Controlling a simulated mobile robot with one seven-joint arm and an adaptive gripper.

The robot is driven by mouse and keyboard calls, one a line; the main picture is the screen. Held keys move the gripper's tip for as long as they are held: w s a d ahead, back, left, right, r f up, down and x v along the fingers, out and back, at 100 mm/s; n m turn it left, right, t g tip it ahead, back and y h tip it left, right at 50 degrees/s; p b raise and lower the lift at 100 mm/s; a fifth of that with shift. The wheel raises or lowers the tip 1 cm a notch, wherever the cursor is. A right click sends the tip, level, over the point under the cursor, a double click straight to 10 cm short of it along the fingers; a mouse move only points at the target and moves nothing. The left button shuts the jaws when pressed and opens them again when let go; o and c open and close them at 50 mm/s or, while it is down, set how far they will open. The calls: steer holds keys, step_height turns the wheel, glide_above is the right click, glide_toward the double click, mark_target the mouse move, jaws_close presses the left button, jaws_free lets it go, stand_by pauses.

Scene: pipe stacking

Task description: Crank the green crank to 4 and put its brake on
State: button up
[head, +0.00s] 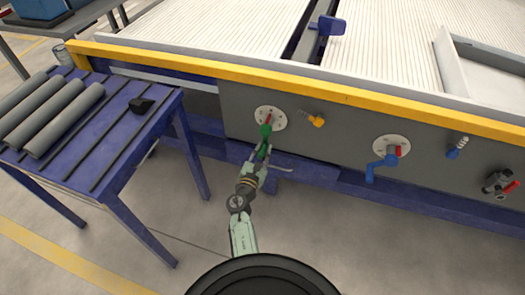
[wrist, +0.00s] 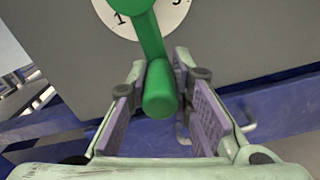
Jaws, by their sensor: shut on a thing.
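The green crank (head: 265,131) is on the grey panel of the machine, in front of a round white dial (head: 278,115). Its arm points down from the dial. A small red lever (head: 268,119) shows at the dial's middle. In the wrist view the green handle (wrist: 160,90) points towards me between the fingers, and the dial (wrist: 125,20) shows a 1 at left and a partly cut digit at right. My gripper (head: 263,150) is shut on the green handle; it also shows in the wrist view (wrist: 160,95). The rest of the dial is cut off there.
A yellow knob (head: 317,121) sits right of the green crank. Farther right are a blue crank (head: 380,165) with a red lever and a blue knob (head: 454,152). A yellow rail (head: 300,90) runs above. A blue table (head: 125,135) with grey pipes (head: 65,118) stands left.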

jaws_close()
steer(key=shift+a+b, duration=0.1)
steer(key=shift+b, duration=0.2)
steer(key=w+a+r+m+b, duration=0.2)
steer(key=a+m+b, duration=0.4)
steer(key=m+b, duration=0.3)
steer(key=shift+r+m, duration=0.85)
steer(key=shift+m, duration=0.55)
steer(key=o, duration=0.8)
jaws_free()
steer(key=shift+o, duration=0.2)
steer(key=shift+s, duration=0.1)
